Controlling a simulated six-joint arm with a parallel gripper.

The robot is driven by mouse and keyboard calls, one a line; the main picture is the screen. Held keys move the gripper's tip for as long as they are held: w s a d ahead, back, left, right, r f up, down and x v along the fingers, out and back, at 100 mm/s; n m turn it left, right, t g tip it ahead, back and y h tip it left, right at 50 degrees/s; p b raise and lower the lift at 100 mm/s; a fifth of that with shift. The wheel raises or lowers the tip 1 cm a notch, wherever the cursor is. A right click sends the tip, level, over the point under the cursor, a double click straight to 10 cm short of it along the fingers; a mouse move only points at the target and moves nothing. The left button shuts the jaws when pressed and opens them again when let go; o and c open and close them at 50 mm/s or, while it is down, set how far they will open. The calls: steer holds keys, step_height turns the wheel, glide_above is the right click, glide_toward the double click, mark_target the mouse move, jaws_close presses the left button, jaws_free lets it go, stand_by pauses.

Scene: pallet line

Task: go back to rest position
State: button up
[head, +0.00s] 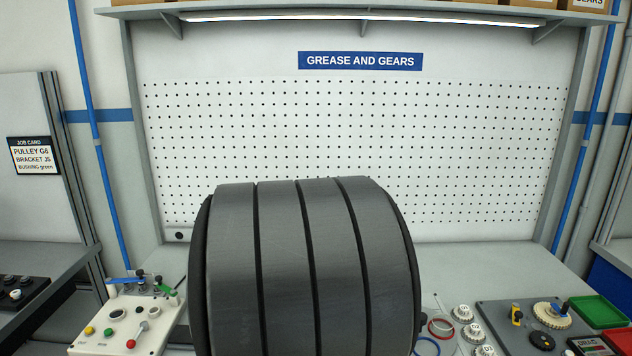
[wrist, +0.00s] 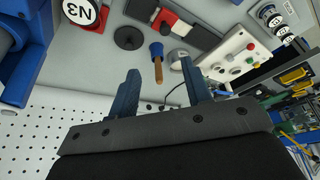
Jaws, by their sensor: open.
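My gripper (wrist: 160,72) shows in the wrist view as two dark blue fingers, spread apart with nothing held between them. Past the fingertips, on the grey bench, lies a small tool with a blue handle and a wooden-coloured shaft (wrist: 157,62); it appears apart from the fingers. In the head view my gripper is not seen; a large grey rounded link of my own arm fills the middle and hides much of the bench.
A control panel (head: 120,326) stands at left. At right are a grey board (head: 490,312) with gears, a green tray (head: 600,312) and a red tray (head: 616,340). A pegboard (head: 350,130) rises behind. A black disc (wrist: 128,38) lies near the tool.

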steer(key=shift+f, duration=0.45)
steer(key=shift+f, duration=0.1)
jaws_close()
steer(key=a+f+n+h, duration=0.4)
steer(key=f+h, duration=0.1)
steer(key=a+f+n+h, duration=0.4)
steer(key=h, duration=0.1)
steer(key=s+a+f+n+h, duration=0.1)
steer(key=a+f+n+h, duration=0.3)
steer(key=f+h, duration=0.1)
steer(key=shift+a+f, duration=0.35)
steer(key=shift+a, duration=0.05)
steer(key=a+t, duration=0.1)
steer(key=a, duration=0.1)
steer(key=a+n+t+h, duration=0.1)
steer(key=a+t, duration=0.1)
steer(key=a+n+t+h, duration=0.1)
steer(key=a, duration=0.1)
steer(key=shift+s+f, duration=0.2)
steer(key=shift+s, duration=0.1)
steer(key=shift+h, duration=0.3)
steer(key=x, duration=0.9)
steer(key=shift+w+d, duration=0.3)
steer(key=shift+w, duration=0.05)
